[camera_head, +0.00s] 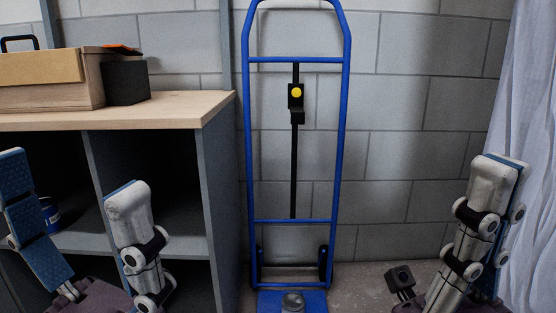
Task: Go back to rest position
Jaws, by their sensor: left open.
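My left gripper (70,175) is at the lower left in the head view. Its two fingers with blue pads stand wide apart, with nothing between them. It is in front of the wooden-topped shelf unit. My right gripper (488,190) is at the lower right, in front of the grey wall and the curtain. Only one finger shows clearly, pointing up. The other finger cannot be made out, so its opening is unclear. No object shows in it.
A blue hand truck (341,150) stands upright against the block wall in the middle. The shelf unit (150,108) at left bears a wooden box (45,80) and a black box (125,82). A blue can (50,214) is inside. A pale curtain (530,110) hangs at right.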

